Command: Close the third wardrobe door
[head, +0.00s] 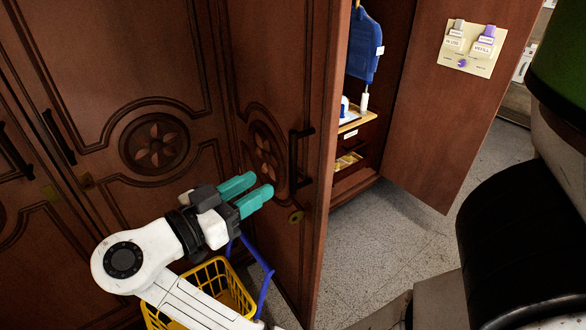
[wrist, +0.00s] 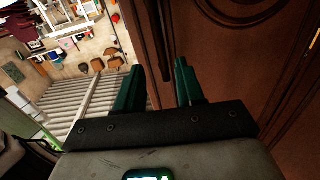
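The third wardrobe door (head: 275,100) is dark brown carved wood. It stands swung out from the wardrobe in the head view, with its free edge toward me. A black vertical bar handle (head: 294,160) is near that edge, with a round brass lock below it. My gripper (head: 256,190) has two teal fingers. It is left of the handle, in front of the door's carved face, apart from the handle. In the wrist view my gripper (wrist: 158,78) is open, with a clear gap between the fingers. Brown door wood (wrist: 225,60) fills the right there.
Closed wardrobe doors (head: 120,70) are at the left. Another door (head: 440,120) stands open at the right with a labelled panel (head: 471,48). The opening between shows a blue garment (head: 364,48) and shelves. A yellow basket (head: 212,287) with a blue handle stands below my arm.

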